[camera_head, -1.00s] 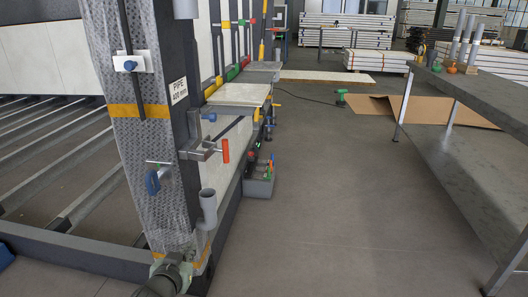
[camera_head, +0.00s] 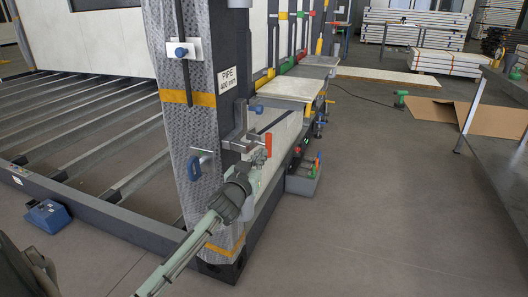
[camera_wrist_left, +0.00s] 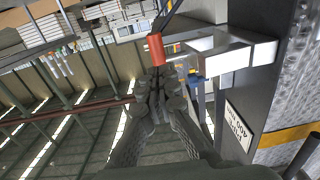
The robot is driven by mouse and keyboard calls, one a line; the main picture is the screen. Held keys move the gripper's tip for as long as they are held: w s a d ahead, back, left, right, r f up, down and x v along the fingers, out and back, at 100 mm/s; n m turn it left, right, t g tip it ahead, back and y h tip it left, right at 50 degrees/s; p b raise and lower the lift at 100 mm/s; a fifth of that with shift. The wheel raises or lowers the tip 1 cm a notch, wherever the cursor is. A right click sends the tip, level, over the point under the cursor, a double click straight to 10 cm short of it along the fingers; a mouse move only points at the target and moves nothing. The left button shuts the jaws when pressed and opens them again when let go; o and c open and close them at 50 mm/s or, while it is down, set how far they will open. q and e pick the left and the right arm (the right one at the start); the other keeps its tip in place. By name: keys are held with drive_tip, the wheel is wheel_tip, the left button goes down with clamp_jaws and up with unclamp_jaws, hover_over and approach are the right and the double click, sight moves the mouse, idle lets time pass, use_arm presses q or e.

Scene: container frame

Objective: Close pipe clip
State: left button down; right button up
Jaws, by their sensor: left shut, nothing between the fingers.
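The grey metal pipe clip (camera_head: 238,142) is on the dark face of the post, below the pipe label. Its orange-red handle (camera_head: 268,144) hangs upright at the clip's right end. In the left wrist view, the handle (camera_wrist_left: 155,48) is just beyond my fingertips and the clip's arm (camera_wrist_left: 235,53) runs right to the post. My left gripper (camera_head: 256,166) is shut and empty, just below the handle; its fingers also show in the left wrist view (camera_wrist_left: 158,88). I cannot tell whether they touch the handle. The short grey pipe low on the post is hidden behind my gripper.
The post (camera_head: 190,125) carries a blue-handled clamp (camera_head: 197,165) to the left of the clip. A small shelf (camera_head: 292,87) juts out behind. A grey bin (camera_head: 303,178) stands on the floor beside the frame. The floor to the right is open.

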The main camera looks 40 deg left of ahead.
sight(267, 147)
use_arm(q)
drive_tip(key=shift+w+a, duration=0.2)
drive_tip(key=shift+w, duration=0.5)
drive_tip(key=shift+w+a, duration=0.15)
drive_tip(key=shift+w, duration=0.5)
use_arm(e)
drive_tip(key=shift+f, duration=0.3)
drive_tip(key=shift+w, duration=0.1)
use_arm(q)
drive_tip(key=shift+w+a+f+n+g+y+b, duration=0.1)
drive_tip(key=shift+w+n+g+y+b, duration=0.2)
drive_tip(key=shift+w+n+y+b, duration=0.45)
drive_tip(key=shift+w+a, duration=0.2)
use_arm(e)
wheel_tip(267, 147, up, 3)
drive_tip(key=shift+w+d+r, duration=0.1)
drive_tip(key=shift+w+r, duration=0.05)
drive_tip(key=shift+r, duration=0.05)
use_arm(q)
drive_tip(key=shift+s, duration=0.1)
